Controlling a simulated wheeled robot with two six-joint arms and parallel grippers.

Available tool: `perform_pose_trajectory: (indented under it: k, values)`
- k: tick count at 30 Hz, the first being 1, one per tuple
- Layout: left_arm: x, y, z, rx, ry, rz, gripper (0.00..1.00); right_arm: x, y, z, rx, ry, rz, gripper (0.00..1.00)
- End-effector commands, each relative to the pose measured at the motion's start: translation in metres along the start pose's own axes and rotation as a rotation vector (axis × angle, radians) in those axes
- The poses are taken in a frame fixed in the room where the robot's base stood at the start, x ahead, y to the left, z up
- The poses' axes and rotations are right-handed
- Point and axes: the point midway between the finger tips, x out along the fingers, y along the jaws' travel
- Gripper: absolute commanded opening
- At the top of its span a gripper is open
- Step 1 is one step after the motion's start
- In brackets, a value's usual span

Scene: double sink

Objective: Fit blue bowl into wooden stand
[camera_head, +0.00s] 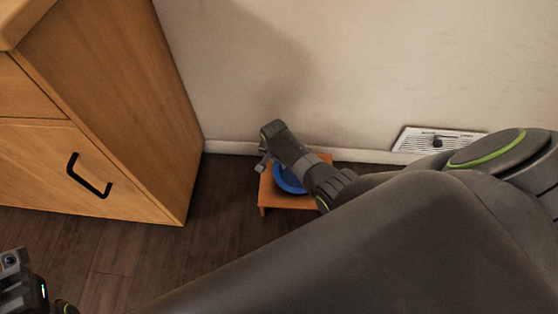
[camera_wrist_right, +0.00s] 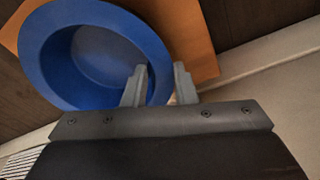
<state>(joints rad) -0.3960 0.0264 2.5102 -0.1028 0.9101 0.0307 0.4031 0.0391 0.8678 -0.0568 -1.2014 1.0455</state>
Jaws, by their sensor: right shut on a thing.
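The blue bowl (camera_head: 287,182) shows partly behind my right arm, over the wooden stand (camera_head: 269,197) on the floor by the wall. In the right wrist view the bowl (camera_wrist_right: 50,62) appears wide, with its opening facing the camera. The orange-brown stand (camera_wrist_right: 195,38) shows behind it. My right gripper (camera_wrist_right: 160,82) is shut on the bowl's right rim, one finger inside and one outside. I cannot tell whether the bowl touches the stand or sits in it. My left gripper (camera_head: 22,288) is at the lower left, away from both; its fingers cannot be made out.
A wooden cabinet (camera_head: 110,110) with a black handle (camera_head: 89,176) stands to the left. The pale wall (camera_head: 360,60) with its baseboard runs behind the stand, and a white vent (camera_head: 415,142) is at the right. Dark floor between cabinet and stand is clear.

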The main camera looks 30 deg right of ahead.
Motion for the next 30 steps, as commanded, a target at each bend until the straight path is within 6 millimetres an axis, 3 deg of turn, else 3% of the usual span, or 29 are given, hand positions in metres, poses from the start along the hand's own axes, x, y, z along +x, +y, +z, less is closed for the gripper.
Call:
perform_pose_trajectory:
  k: [30]
  values:
    - [-0.02, 0.002, 0.002, 0.002, 0.0, -0.007, 0.36, 0.026, 0.0, 0.003, 0.0, 0.001, 0.0, 0.0]
